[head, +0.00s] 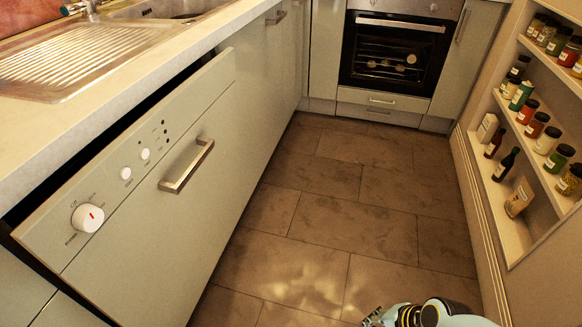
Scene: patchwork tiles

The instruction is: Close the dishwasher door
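The dishwasher door (160,215) is a pale green panel on the left, under the worktop. It is tilted slightly outward, with a dark gap between its top edge and the worktop. My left gripper is out of view.
A worktop (120,105) with a sink and drainer (75,62) runs above the door. An oven (395,52) stands at the far end. A shelf unit (513,240) with several jars and bottles lines the right. The tiled floor (340,205) between is clear.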

